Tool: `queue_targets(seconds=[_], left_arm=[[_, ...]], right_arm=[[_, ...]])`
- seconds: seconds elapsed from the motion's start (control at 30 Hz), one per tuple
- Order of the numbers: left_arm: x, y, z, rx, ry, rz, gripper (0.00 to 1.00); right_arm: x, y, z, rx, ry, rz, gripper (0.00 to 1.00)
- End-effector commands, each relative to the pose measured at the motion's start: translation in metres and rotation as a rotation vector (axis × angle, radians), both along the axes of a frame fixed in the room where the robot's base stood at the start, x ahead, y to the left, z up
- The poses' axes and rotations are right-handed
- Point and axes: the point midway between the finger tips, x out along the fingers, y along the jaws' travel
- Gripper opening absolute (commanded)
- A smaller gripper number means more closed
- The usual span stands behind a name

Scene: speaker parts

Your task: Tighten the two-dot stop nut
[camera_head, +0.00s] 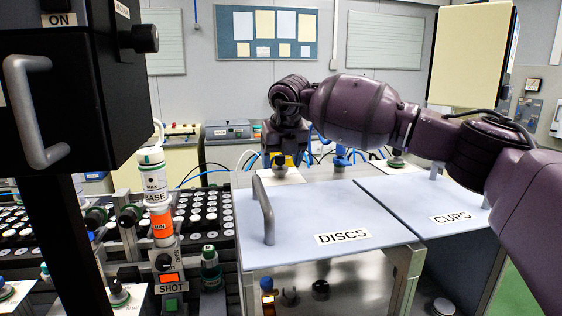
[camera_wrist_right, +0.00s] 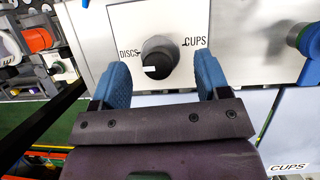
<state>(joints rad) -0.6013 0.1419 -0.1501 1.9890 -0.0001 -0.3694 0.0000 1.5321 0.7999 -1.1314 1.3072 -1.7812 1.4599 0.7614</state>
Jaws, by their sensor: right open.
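My right gripper (camera_wrist_right: 160,64) is open in the right wrist view, with one blue finger on each side of a dark round selector knob (camera_wrist_right: 160,56). The knob has a white mark and sits on a pale panel (camera_wrist_right: 110,20) between the words DISCS and CUPS. I cannot tell whether the fingers touch it. In the head view my right arm reaches in from the right, and its fingers are hard to make out behind the DISCS cover. My left gripper is not in view. I cannot pick out a two-dot stop nut in either view.
A DISCS cover (camera_head: 320,205) with a grey handle (camera_head: 264,210) and a CUPS cover (camera_head: 430,200) fill the front right. A dark box (camera_head: 100,85) with a handle blocks the upper left.

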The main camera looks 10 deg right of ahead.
Motion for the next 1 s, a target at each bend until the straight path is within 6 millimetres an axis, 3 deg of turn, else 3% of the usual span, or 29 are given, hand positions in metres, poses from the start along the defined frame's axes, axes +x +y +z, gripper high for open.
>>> queue_targets(seconds=[0.2,0.47,0.8,1.0], left_arm=[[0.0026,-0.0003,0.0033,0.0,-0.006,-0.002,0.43],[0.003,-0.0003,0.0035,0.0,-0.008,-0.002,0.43],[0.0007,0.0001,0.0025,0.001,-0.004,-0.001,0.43],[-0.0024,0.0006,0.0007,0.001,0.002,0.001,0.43]], right_arm=[[0.005,-0.0002,-0.0116,-0.001,-0.001,0.0,0.69],[0.0053,-0.0001,-0.0128,-0.001,-0.001,0.0,0.69],[0.0052,-0.0001,-0.0126,-0.001,0.0,0.0,0.2],[0.0052,0.0001,-0.0126,-0.001,0.0,-0.011,0.19]])
